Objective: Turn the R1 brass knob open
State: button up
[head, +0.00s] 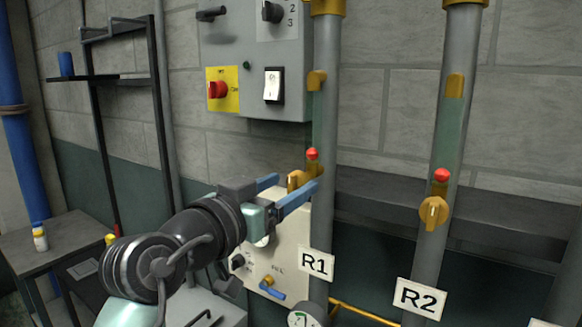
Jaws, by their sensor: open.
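The R1 brass knob (295,180) sits on the left grey vertical pipe, just below a small red ball (312,154) and above the white R1 label (316,263). My gripper (295,190) reaches in from the lower left in the head view. Its two blue fingers are apart, one on the upper left and one on the lower right of the brass knob. The knob shows between them and is partly hidden. I cannot tell whether the fingers touch it.
The R2 pipe at right carries its own brass knob (433,212) and label (420,298). A cream panel (285,225) is behind my gripper. A side table (40,240) stands at left.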

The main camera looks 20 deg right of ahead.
jog(key=shift+x, duration=0.9)
jog(key=shift+c, duration=0.3)
grip_shut()
